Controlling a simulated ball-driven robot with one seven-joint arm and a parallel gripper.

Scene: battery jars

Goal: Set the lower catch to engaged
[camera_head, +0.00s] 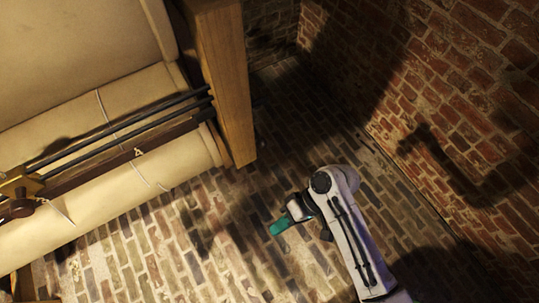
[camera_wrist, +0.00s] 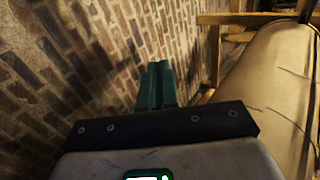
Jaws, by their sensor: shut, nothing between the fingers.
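My gripper (camera_head: 278,228) is over the brick floor to the right of a wooden-framed machine in the head view, apart from it. Its teal fingers are together and empty, and they also show in the wrist view (camera_wrist: 160,82). A brass fitting (camera_head: 20,186) with a dark round part sits at the left edge of the head view, by the ends of two dark rods (camera_head: 120,128). I cannot tell whether this fitting is the lower catch or how it is set. No part clearly recognisable as the lower catch shows in the wrist view.
Large cream rolls (camera_head: 110,205) lie in the frame, tied with thin cord. A thick wooden post (camera_head: 226,80) stands at their right end. A brick wall (camera_head: 470,90) rises on the right. The brick floor (camera_head: 190,240) between is clear. One roll (camera_wrist: 280,85) shows in the wrist view.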

